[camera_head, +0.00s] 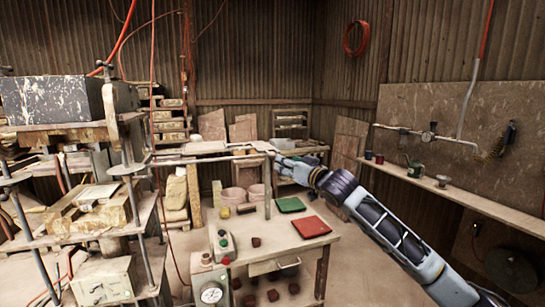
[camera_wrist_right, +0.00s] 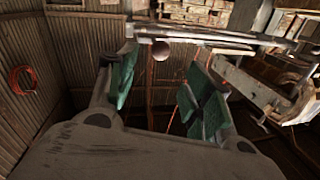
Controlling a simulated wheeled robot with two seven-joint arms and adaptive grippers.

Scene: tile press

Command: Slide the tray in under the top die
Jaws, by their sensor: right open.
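The press (camera_head: 125,130) stands at the left, with a dark, paint-speckled block (camera_head: 50,100) on top. I cannot clearly tell the top die from the other press parts. A flat tray-like frame with rails (camera_head: 205,148) reaches out to the right of the press, over the bench. My right gripper (camera_head: 277,155) is at the right end of this frame. In the right wrist view its green-padded fingers (camera_wrist_right: 163,85) are apart with nothing gripped. A round knob (camera_wrist_right: 161,51) and metal bars (camera_wrist_right: 215,36) show just beyond the fingertips; contact cannot be told. My left gripper is out of view.
The bench (camera_head: 262,238) below carries a green plate (camera_head: 290,204), a red plate (camera_head: 311,227) and a button box (camera_head: 222,243). A wall shelf (camera_head: 465,200) with small jars runs at the right. Open floor lies between bench and shelf.

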